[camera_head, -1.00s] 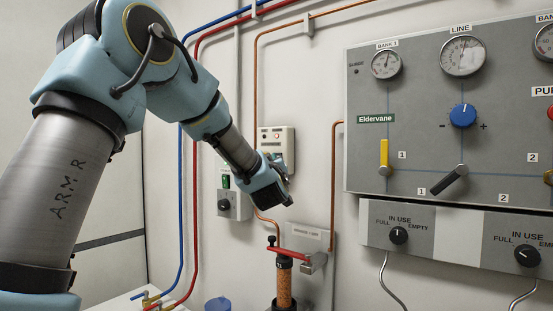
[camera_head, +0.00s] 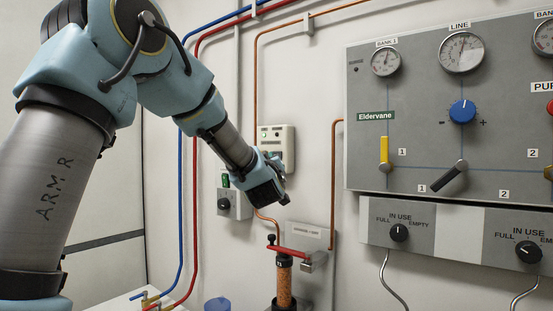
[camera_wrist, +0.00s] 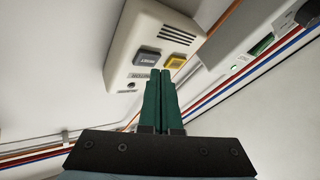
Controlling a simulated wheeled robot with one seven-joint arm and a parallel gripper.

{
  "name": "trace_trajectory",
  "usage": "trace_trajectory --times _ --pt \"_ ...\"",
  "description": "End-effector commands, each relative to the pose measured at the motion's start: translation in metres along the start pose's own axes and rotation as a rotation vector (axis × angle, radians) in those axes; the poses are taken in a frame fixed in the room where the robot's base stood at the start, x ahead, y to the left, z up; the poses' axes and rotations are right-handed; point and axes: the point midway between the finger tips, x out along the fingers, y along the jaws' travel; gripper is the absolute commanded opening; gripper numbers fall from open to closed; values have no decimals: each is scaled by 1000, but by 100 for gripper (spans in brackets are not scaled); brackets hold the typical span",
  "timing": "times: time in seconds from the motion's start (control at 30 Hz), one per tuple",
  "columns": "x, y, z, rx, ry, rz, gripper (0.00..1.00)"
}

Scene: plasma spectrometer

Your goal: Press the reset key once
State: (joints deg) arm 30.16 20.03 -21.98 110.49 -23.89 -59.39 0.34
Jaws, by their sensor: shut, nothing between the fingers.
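A beige wall box (camera_head: 284,138) is behind my gripper in the head view, its lower part partly hidden by the wrist. In the wrist view the same box (camera_wrist: 143,33) shows a grey key (camera_wrist: 147,56) and a yellow key (camera_wrist: 178,62). The lettering on the keys is too small to read, so I cannot tell which is the reset key. My gripper (camera_wrist: 166,74) is shut and empty, its green fingers side by side. Its tips appear just below the two keys, nearer the yellow one; contact cannot be told. My gripper (camera_head: 284,198) also shows in the head view.
A grey switch box (camera_head: 232,204) with a black knob is left of my gripper. Below is a copper-coloured column (camera_head: 284,286) with a red lever (camera_head: 290,253). Blue and red pipes run up the wall. A large gauge panel (camera_head: 414,110) is at right.

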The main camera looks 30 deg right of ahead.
Motion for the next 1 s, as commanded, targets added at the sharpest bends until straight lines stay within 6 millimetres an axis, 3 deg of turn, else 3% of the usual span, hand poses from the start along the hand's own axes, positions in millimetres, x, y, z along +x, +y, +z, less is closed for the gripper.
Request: trace_trajectory --times 0.23,0.7,1.0 --pt "-3 -2 -1 0 0 0 0" --pt "-37 -20 -18 0 1 0 0" --pt "-40 -21 -22 0 0 0 0"
